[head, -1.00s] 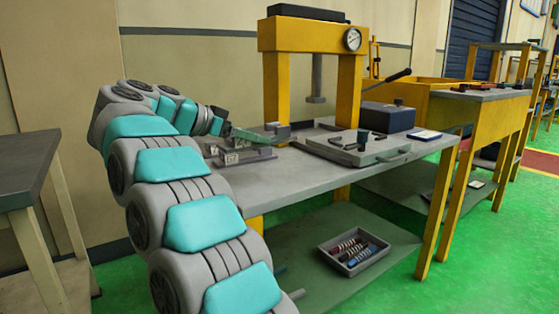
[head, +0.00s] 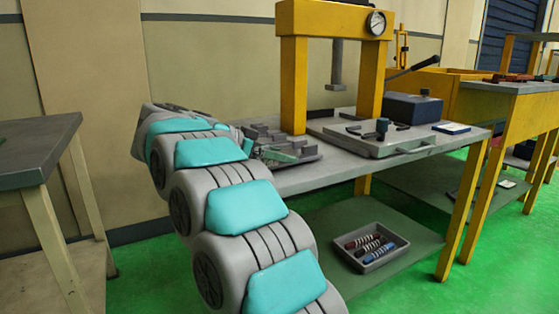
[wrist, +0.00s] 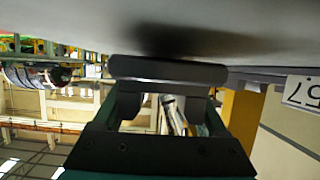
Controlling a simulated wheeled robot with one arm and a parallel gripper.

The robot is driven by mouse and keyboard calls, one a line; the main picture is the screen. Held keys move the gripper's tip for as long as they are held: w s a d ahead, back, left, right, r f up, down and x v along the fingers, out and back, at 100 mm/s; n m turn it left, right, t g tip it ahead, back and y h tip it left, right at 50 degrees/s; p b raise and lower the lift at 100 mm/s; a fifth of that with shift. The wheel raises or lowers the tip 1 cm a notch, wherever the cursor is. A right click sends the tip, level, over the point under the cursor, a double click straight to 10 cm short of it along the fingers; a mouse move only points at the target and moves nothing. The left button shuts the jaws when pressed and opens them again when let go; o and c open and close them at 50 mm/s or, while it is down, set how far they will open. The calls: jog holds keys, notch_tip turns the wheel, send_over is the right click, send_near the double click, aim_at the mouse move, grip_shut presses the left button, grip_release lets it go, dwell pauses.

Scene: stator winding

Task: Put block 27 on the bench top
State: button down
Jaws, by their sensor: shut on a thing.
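My gripper (wrist: 167,95) is shut, with a dark grey rounded piece (wrist: 167,70) across its fingers in the wrist view. No number shows on that piece, so I cannot confirm it is block 27. A pale grey surface fills the top of that view, very close. A white label (wrist: 304,92) with upside-down digits, one a 7, is cut off at the right edge. In the head view my gripper (head: 277,154) is low at the left end of the grey bench top (head: 335,170), beside grey stepped blocks (head: 268,135). My arm hides part of this area.
A grey plate with a handle (head: 375,140) and a blue box (head: 413,108) lie to the right. A tray of springs (head: 371,253) is on the lower shelf. Another table (head: 35,150) stands at left.

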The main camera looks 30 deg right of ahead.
jog(key=shift+f, duration=0.35)
jog(key=shift+f, duration=0.15)
grip_release()
jog(key=shift+a+r, duration=0.1)
jog(key=shift+r, duration=0.1)
jog(key=p+v, duration=0.1)
jog(key=v, duration=1)
jog(key=shift+s+a+r, duration=0.1)
jog(key=shift+a, duration=0.3)
